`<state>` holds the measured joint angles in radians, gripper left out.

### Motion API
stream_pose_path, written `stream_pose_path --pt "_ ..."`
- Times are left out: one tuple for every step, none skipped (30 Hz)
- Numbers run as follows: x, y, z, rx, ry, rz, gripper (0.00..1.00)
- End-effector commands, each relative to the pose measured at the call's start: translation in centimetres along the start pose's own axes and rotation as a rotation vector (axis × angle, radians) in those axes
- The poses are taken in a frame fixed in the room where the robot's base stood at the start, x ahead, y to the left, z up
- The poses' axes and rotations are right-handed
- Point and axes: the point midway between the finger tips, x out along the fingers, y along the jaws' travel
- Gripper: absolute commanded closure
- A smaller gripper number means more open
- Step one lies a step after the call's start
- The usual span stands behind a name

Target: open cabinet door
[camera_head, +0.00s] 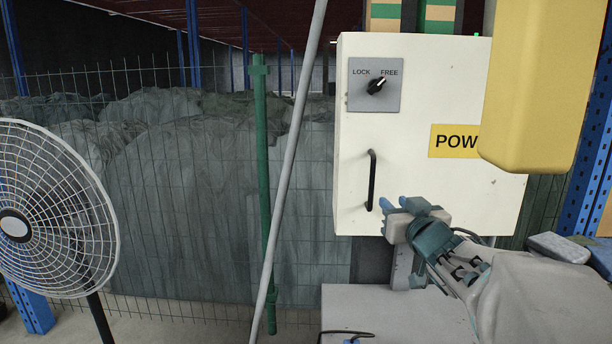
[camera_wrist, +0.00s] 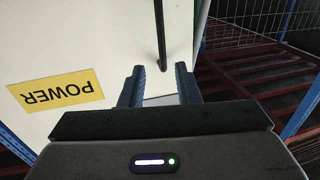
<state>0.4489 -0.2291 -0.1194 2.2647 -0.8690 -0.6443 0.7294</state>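A white electrical cabinet (camera_head: 440,100) hangs at centre right in the head view, its door shut. A black vertical bar handle (camera_head: 372,180) sits low on the left side of the door. Above it is a rotary knob (camera_head: 377,86) between LOCK and FREE labels, its pointer toward FREE. My gripper (camera_head: 391,203) is just right of and below the handle, with its blue fingers apart. In the wrist view the gripper (camera_wrist: 160,84) is open and empty. The handle (camera_wrist: 160,35) stands ahead, in line with the gap between the fingers, not visibly between them.
A yellow block-like object (camera_head: 535,85) covers the cabinet's upper right. A grey slanted pole (camera_head: 290,150) and green fence post (camera_head: 263,190) stand left of the cabinet. A fan (camera_head: 50,210) is at far left. A grey box top (camera_head: 400,310) lies below.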

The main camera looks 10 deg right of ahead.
Motion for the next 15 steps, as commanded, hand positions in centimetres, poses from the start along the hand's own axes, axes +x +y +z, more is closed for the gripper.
stream_pose_path --pt "0.2 0.0 0.0 0.0 0.001 -0.003 0.71" --pt "0.4 0.0 0.0 0.0 0.001 -0.004 0.71" --pt "0.7 -0.1 0.0 0.0 0.0 -0.005 0.71" --pt "1.0 -0.1 0.0 -0.001 0.0 -0.005 0.71" --pt "1.4 -0.1 0.0 -0.002 0.0 -0.006 0.71" --pt "2.0 -0.1 0.0 0.0 -0.001 -0.006 0.71" --pt "2.4 -0.1 0.0 0.0 -0.001 -0.006 0.71" --pt "2.9 -0.2 0.1 0.0 -0.002 -0.006 0.71" --pt "3.6 -0.2 0.0 0.0 -0.001 -0.007 0.71" --pt "4.1 -0.2 -0.1 0.0 -0.001 -0.007 0.71" --pt "4.6 -0.2 0.0 0.0 -0.002 -0.007 0.71" --pt "5.2 -0.2 -0.1 0.0 -0.001 -0.006 0.71" --pt "5.8 -0.3 0.0 0.0 -0.002 -0.007 0.71" --pt "6.2 -0.3 -0.1 0.001 -0.001 -0.007 0.71" --pt "6.9 -0.2 -0.1 0.0 -0.001 -0.007 0.71"
